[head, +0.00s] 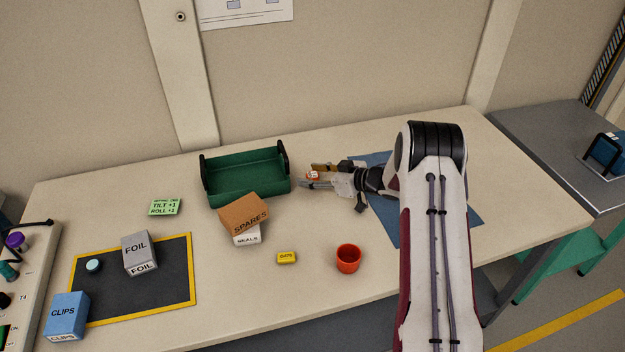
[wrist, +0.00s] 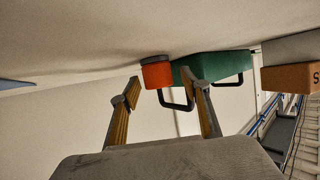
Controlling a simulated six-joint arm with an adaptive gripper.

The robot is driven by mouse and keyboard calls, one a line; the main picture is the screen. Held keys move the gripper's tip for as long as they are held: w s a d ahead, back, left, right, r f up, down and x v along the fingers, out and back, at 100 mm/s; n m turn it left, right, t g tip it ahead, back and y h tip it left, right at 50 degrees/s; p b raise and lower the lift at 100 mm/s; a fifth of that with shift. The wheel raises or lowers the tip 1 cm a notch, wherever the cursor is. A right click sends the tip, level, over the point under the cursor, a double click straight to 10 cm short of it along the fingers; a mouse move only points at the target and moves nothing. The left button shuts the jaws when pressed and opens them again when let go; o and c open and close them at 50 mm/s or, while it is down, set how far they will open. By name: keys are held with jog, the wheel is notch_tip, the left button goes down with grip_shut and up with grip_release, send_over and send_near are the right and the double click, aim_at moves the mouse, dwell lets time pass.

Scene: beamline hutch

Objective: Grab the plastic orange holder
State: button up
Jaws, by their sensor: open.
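A small orange holder (head: 313,175) stands on the table just right of the green tray, partly hidden by my gripper (head: 307,176). In the wrist view, where the scene is turned over, the orange holder (wrist: 157,76) has a grey base against the table. My gripper (wrist: 160,84) is open, and its two yellowish fingers show on either side of the holder's line in that view. The holder appears beyond the fingertips in the wrist view; I see no contact. The head view does not clearly show how far apart they are.
The green tray (head: 236,200) with black handles is close beside the holder. A red-orange cup (head: 348,260) and yellow box (head: 286,258) stand in front. A blue mat (head: 471,211) lies under my arm.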

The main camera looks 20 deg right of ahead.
aim_at(313, 174)
dwell(0.4)
jog(key=c, duration=1.2)
jog(key=shift+c, duration=0.2)
jog(key=shift+r, duration=0.15)
jog(key=shift+r, duration=4.9)
